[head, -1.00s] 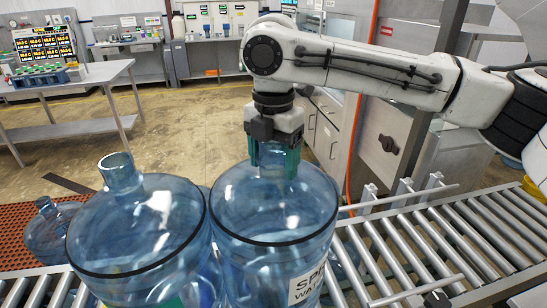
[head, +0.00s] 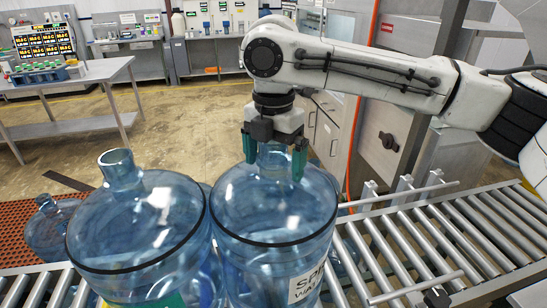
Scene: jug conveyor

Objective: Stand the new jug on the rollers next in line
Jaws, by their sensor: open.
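A large clear blue jug (head: 272,225) with a white label stands upright on the roller conveyor (head: 400,250), its neck under my gripper. My gripper (head: 273,165) points down over this jug with its green fingers open, one on each side of the neck and apart from it. A second blue jug (head: 138,240) stands upright close on its left, its open neck clear of the gripper. The bases of both jugs are cut off or hidden by the picture's lower edge.
A smaller-looking blue jug (head: 48,230) stands at the far left by an orange perforated mat (head: 18,222). The rollers to the right are bare, with metal guide rails along them. A steel table (head: 75,85) stands beyond at upper left.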

